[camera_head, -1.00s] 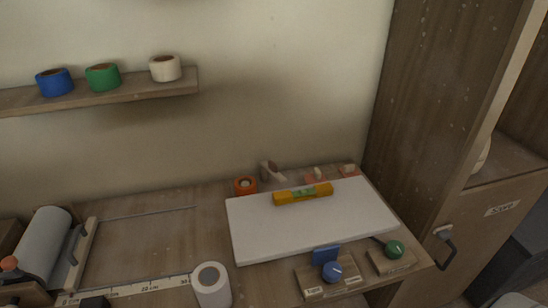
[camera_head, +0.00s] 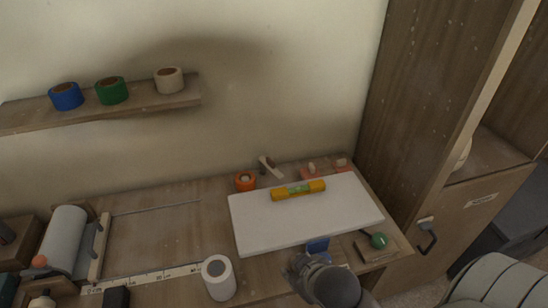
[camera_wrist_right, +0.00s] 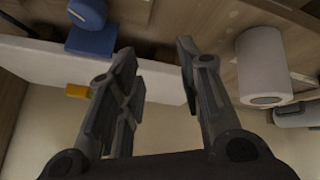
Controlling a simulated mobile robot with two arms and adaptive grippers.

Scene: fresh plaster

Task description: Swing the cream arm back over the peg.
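A small cream bar (camera_head: 271,168), likely the cream arm, stands at the back of the bench, slanted, just right of an orange roll (camera_head: 245,182). It points away from the roll rather than across it. I cannot make out a peg; the roll's light centre may be one. My right gripper (camera_head: 298,267) is over the bench's front edge, well in front of the cream bar and apart from it. In the right wrist view the right gripper (camera_wrist_right: 157,53) is open, with nothing between its fingers. My left gripper is not in view.
A white board (camera_head: 340,213) with a yellow level (camera_head: 298,190) lies between my right gripper and the cream bar. A white roll (camera_head: 218,277) stands left of the gripper. A blue block (camera_head: 318,246) and green knob (camera_head: 379,241) are at the right. A tall cabinet (camera_head: 410,100) bounds the right.

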